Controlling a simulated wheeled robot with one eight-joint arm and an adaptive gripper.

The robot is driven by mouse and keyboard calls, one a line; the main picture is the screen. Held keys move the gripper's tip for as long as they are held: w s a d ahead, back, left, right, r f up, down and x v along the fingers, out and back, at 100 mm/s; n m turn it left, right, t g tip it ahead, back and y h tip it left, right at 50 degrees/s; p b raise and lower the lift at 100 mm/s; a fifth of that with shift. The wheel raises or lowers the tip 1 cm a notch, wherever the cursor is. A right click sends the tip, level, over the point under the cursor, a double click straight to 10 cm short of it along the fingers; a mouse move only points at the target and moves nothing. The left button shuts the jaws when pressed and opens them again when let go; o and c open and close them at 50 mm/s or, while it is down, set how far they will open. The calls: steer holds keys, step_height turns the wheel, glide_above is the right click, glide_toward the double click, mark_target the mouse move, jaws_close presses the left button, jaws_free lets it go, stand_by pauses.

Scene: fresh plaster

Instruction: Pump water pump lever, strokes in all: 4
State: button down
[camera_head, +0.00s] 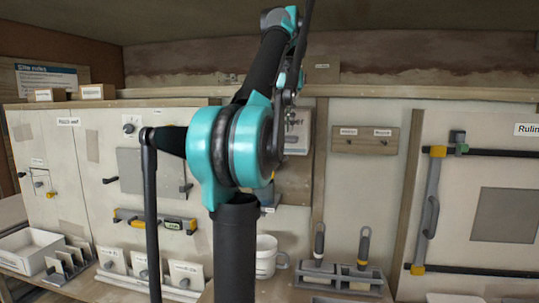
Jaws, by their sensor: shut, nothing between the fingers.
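I cannot make out a water pump or its lever for sure in the head view; my arm covers the middle of the picture. A dark upright rod (151,225) hangs from a dark horizontal cylinder left of my arm's teal joint; I cannot tell whether it is the lever. My gripper (277,140) seems to be the small dark jointed end right of that joint, pointing down. It looks shut and empty, and partly merges with the arm. I cannot tell its distance to the rod.
A white mug (266,258) stands behind my arm. A grey rack (338,278) holds handled tools. A yellow-ended level (153,220) is on the wall panel. An open white box (28,250) sits far left.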

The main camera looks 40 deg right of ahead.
mark_target(288, 137)
steer(key=shift+f, duration=2.05)
steer(key=shift+r, duration=2.25)
steer(key=shift+r, duration=2.5)
steer(key=shift+s, duration=0.1)
